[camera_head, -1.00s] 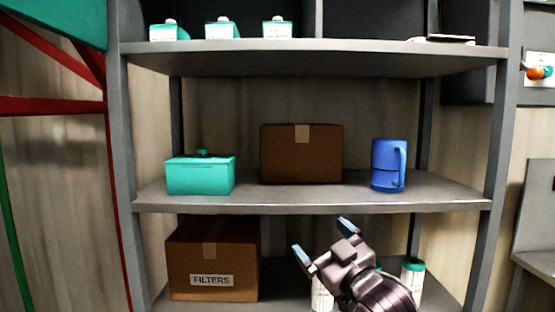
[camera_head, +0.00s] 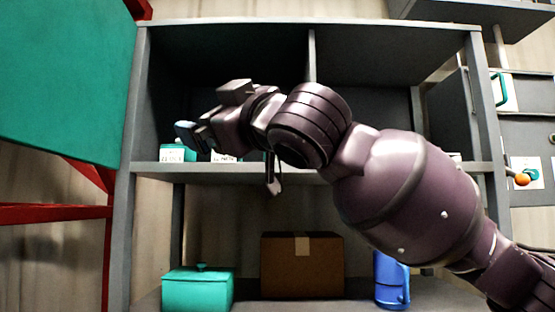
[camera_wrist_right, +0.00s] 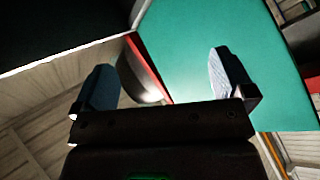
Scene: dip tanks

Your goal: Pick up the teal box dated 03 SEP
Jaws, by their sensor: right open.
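Small teal boxes with white labels stand on the upper shelf in the head view. The left one (camera_head: 172,154) shows just below my right gripper's fingers. Another (camera_head: 222,157) is partly covered by my right gripper, and anything further right there is hidden by my arm. The label dates are too small to read, so I cannot tell which is 03 SEP. My right gripper (camera_head: 192,135) is in front of the upper shelf's left part, pointing left. In the wrist view its fingers (camera_wrist_right: 164,88) are apart with nothing between them. My left gripper is not in view.
A large teal panel (camera_head: 65,80) is at the left, also in the wrist view (camera_wrist_right: 225,45). The shelf's left upright (camera_head: 128,190) is near my fingers.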

